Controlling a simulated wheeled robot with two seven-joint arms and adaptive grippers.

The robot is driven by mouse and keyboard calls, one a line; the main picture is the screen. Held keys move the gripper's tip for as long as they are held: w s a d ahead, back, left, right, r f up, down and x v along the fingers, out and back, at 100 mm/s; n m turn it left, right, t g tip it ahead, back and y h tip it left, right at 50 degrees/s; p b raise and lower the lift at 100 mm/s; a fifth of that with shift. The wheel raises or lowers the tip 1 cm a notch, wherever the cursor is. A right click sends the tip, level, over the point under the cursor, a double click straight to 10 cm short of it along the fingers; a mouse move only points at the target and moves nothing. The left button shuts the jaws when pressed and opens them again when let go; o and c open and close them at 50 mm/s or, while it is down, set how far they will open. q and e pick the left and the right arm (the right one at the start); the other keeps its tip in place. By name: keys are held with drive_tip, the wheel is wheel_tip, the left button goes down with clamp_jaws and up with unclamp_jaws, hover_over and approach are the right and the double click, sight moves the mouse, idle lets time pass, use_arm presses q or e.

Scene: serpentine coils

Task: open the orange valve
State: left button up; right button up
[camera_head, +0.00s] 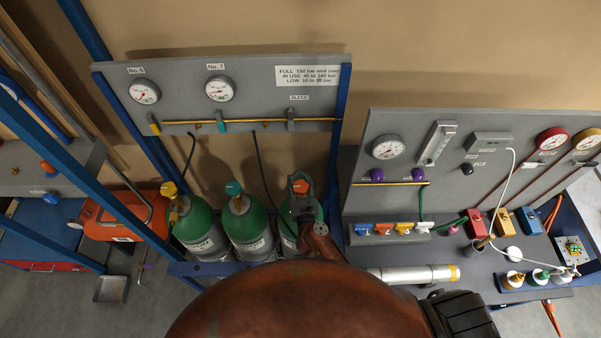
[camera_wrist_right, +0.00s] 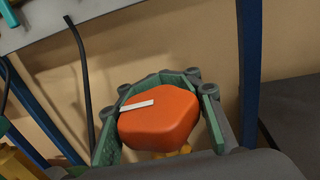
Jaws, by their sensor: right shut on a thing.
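The orange valve knob (camera_wrist_right: 160,122) is a rounded block with a white stripe on top. It sits on the rightmost of three green gas cylinders (camera_head: 289,240), and it also shows in the head view (camera_head: 300,186). My right gripper (camera_head: 302,190) comes down over this knob. In the right wrist view its green-padded fingers lie on both sides of the knob, shut on it. The valve body below is mostly hidden, with a bit of yellow showing. My left gripper is not in view.
A grey gauge panel (camera_head: 260,95) rises behind, with a black hose (camera_wrist_right: 82,75) near the gripper. Blue posts (camera_wrist_right: 249,70) flank the cylinders. A crowded bench (camera_head: 440,255) stands right.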

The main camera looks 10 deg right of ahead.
drive_tip(key=n+y+p, duration=0.1)
drive_tip(key=y, duration=0.1)
drive_tip(key=a+n+y+p, duration=0.1)
drive_tip(key=y, duration=0.1)
drive_tip(key=shift+s+a+n, duration=0.1)
drive_tip(key=shift+s+n, duration=0.05)
drive_tip(key=shift+n, duration=0.25)
drive_tip(key=shift+c, duration=0.2)
drive_tip(key=n+y, duration=0.1)
drive_tip(key=y, duration=0.1)
drive_tip(key=a+n+g+y+p, duration=0.1)
drive_tip(key=y, duration=0.1)
drive_tip(key=shift+s+a+f+n, duration=0.15)
drive_tip(key=shift+s+f+n, duration=0.05)
drive_tip(key=shift+n, duration=0.1)
drive_tip(key=n+g+y, duration=0.1)
drive_tip(key=y, duration=0.1)
drive_tip(key=shift+s+a+f+n+g+y+b, duration=0.15)
drive_tip(key=shift+a+n+g+y+b, duration=0.2)
drive_tip(key=shift+n+g+y+b, duration=0.05)
clamp_jaws()
drive_tip(key=shift+s+a+n+g+y+b, duration=0.3)
drive_tip(key=shift+n+g+y+b, duration=0.55)
drive_tip(key=shift+y, duration=0.1)
drive_tip(key=shift+s+a+n+g+y+b, duration=0.3)
drive_tip(key=shift+n+g+y+b, duration=0.5)
drive_tip(key=shift+g+y, duration=0.1)
drive_tip(key=shift+s+a+n+g+y+b, duration=0.3)
drive_tip(key=shift+n+g+y+b, duration=0.55)
drive_tip(key=shift+y, duration=0.1)
